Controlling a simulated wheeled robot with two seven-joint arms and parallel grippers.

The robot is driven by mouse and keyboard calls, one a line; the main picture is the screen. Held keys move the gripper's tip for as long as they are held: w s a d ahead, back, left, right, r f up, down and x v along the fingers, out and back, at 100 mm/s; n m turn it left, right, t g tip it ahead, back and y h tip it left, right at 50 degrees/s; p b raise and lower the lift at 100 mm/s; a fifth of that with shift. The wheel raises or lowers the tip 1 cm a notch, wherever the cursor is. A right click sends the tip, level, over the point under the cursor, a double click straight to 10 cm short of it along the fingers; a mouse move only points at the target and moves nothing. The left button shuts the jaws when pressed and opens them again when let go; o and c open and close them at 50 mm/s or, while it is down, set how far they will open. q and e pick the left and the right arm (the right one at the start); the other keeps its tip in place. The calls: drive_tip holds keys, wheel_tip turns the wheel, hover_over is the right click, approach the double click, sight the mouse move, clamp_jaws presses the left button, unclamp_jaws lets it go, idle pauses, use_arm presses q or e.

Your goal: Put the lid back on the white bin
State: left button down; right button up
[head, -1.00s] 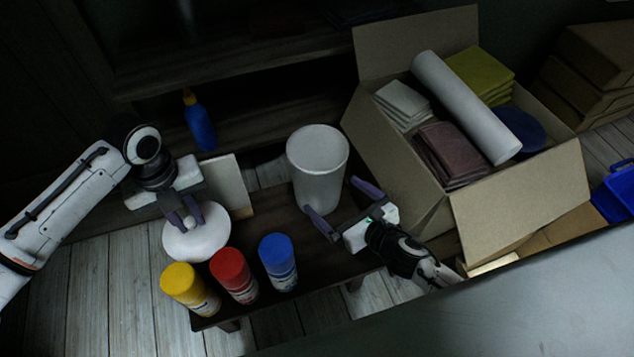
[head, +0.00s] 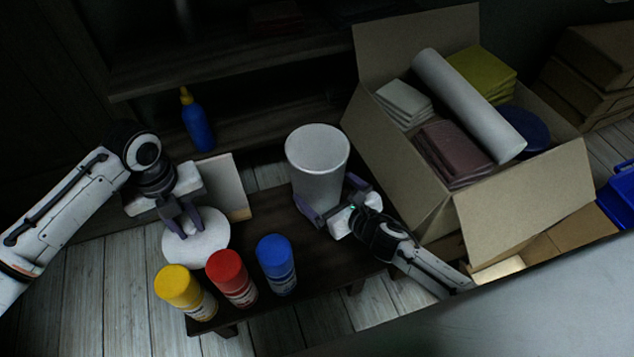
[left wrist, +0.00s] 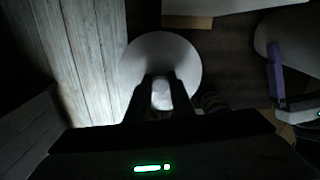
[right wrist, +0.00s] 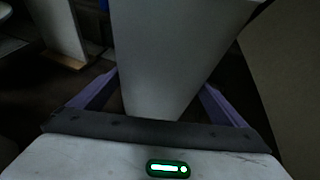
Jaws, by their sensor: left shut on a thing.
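The white bin (head: 318,178) stands upright and uncovered on the dark low table (head: 330,250). The round white lid (head: 203,249) is at the table's left end, and its knob is between the fingers of my left gripper (head: 183,226), which is shut on it. In the left wrist view the lid (left wrist: 185,65) shows as a disc with the knob (left wrist: 161,95) between the fingers. My right gripper (head: 333,203) is open, with a finger on either side of the bin's lower part. The right wrist view shows the bin (right wrist: 175,60) between the spread fingers; contact is unclear.
Yellow (head: 180,288), red (head: 231,277) and blue (head: 277,263) spray cans stand along the table's front edge, close to the lid. A pale board (head: 226,185) stands behind the lid. An open cardboard box (head: 520,215) is right of the bin. A blue bottle (head: 197,122) stands behind.

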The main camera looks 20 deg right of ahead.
drive_tip(key=c, duration=1.1)
drive_tip(key=shift+w+r, duration=0.15)
drive_tip(key=shift+r, duration=0.05)
drive_tip(key=shift+c, duration=0.3)
use_arm(q)
drive_tip(key=shift+r, duration=0.1)
use_arm(e)
drive_tip(key=shift+r, duration=0.15)
use_arm(q)
wheel_tip(320, 180, up, 11)
drive_tip(key=p, duration=1.1)
drive_tip(key=shift+r+p, duration=0.2)
drive_tip(key=shift+p, duration=0.1)
use_arm(e)
wheel_tip(320, 180, up, 18)
